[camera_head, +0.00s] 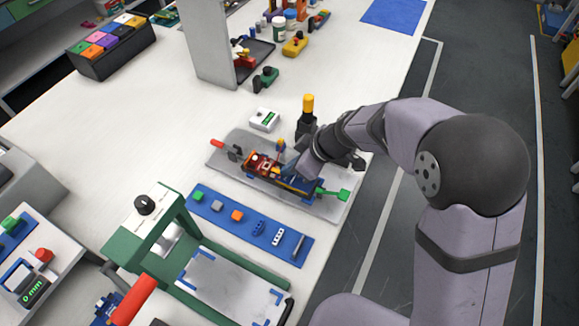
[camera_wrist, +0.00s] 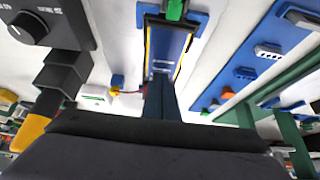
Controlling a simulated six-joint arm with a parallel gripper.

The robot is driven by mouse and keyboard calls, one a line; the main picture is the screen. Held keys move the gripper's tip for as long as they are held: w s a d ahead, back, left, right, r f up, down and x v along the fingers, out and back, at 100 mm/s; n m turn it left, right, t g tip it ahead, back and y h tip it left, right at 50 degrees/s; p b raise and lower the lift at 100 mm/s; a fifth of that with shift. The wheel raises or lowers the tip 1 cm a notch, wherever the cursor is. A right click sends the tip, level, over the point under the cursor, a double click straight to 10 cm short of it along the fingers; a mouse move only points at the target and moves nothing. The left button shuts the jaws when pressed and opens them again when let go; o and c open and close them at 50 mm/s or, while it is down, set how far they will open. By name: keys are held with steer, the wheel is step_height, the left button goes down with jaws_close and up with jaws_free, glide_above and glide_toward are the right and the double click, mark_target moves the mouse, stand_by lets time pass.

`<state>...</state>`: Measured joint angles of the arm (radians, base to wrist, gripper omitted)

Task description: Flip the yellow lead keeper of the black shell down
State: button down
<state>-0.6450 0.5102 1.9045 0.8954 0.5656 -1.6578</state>
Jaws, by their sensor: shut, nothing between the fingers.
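A grey plate (camera_head: 225,165) on the white table carries a fixture assembly. On it sit a brown-red part (camera_head: 262,164) and a blue part with yellow edges (camera_head: 297,183), with a green tab (camera_head: 335,194) at its right end. In the wrist view the blue part (camera_wrist: 166,48) lies ahead, yellow strips along its long sides. I cannot clearly pick out the black shell or its lead keeper; a small yellow piece (camera_head: 280,144) shows at the assembly's back edge. My gripper (camera_wrist: 160,82) is shut and empty, its tips over the blue part. Whether they touch cannot be told.
A black post with a yellow top (camera_head: 308,104) stands close behind my wrist. A white box with a green display (camera_head: 264,119) is behind the plate. A blue strip with small parts (camera_head: 222,208) and a green-framed press (camera_head: 170,222) lie in front.

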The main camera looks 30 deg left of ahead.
steer(key=shift+a+r, duration=0.1)
steer(key=shift+r, duration=0.55)
step_height(320, 180, up, 4)
steer(key=shift+f+p, duration=0.1)
steer(key=shift+p, duration=1.1)
steer(key=d+r+b, duration=0.2)
steer(key=d+r, duration=0.4)
steer(key=d, duration=0.1)
steer(key=shift+r+b, duration=0.2)
steer(key=shift+b, duration=0.2)
